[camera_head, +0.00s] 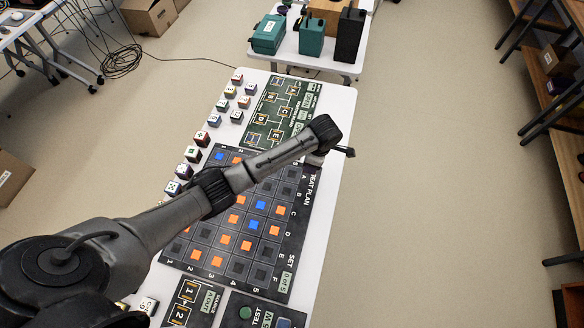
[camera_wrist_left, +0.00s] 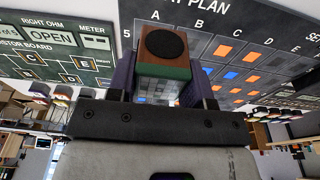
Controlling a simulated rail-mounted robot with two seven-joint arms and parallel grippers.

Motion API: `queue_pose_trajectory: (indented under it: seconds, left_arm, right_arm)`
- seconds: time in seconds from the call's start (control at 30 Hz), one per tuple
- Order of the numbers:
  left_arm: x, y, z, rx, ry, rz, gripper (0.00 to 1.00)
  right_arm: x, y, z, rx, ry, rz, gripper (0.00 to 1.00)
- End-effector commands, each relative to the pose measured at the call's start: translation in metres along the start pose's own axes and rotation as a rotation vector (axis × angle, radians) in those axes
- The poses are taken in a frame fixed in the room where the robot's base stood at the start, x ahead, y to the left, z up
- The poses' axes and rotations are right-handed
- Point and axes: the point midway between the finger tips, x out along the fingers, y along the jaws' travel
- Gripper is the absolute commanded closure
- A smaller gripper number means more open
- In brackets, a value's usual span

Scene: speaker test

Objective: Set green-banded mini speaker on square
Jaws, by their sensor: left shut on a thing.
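The green-banded mini speaker (camera_wrist_left: 165,50) is a small brown block with a round black cone and a green band, seen in the left wrist view. My left gripper (camera_wrist_left: 158,82) is shut on it, with a purple finger on either side. The speaker appears in front of the beat plan board (camera_wrist_left: 275,56) near its letter A edge; its height above the board cannot be told. The board also shows in the head view (camera_head: 212,236), with dark, orange and blue squares. There my left arm crosses over it, and the wrist hides the speaker. My right gripper is not in view.
Several small cubes (camera_head: 201,138) line the table's left edge. A green resistor board (camera_head: 281,107) lies beyond the beat plan. Smaller panels (camera_head: 262,311) lie at the near end. Green and black cases (camera_head: 311,38) stand on a farther table.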

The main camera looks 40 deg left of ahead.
Motion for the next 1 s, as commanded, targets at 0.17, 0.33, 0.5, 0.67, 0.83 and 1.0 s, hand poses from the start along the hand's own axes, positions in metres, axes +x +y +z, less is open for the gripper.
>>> queue_pose_trajectory:
  seconds: [0.17, 0.33, 0.5, 0.67, 0.83, 1.0]
  left_arm:
    - [0.028, 0.003, -0.033, 0.002, 0.004, 0.0, 0.79]
    - [0.043, 0.006, -0.051, 0.003, 0.001, 0.001, 0.79]
    - [0.049, 0.006, -0.059, 0.004, 0.0, 0.001, 0.79]
    - [0.055, 0.006, -0.059, 0.005, 0.0, 0.001, 0.79]
    - [0.075, 0.006, -0.056, 0.005, 0.001, 0.0, 0.79]
    - [0.089, 0.006, -0.053, 0.005, 0.0, 0.002, 0.79]
  right_arm:
    - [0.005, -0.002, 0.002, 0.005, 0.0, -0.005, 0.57]
    - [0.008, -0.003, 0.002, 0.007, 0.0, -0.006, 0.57]
    - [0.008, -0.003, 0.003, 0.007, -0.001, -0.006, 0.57]
    - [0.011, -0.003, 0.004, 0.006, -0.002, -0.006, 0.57]
    - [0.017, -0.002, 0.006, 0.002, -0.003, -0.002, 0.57]
    - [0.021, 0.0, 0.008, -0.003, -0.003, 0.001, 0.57]
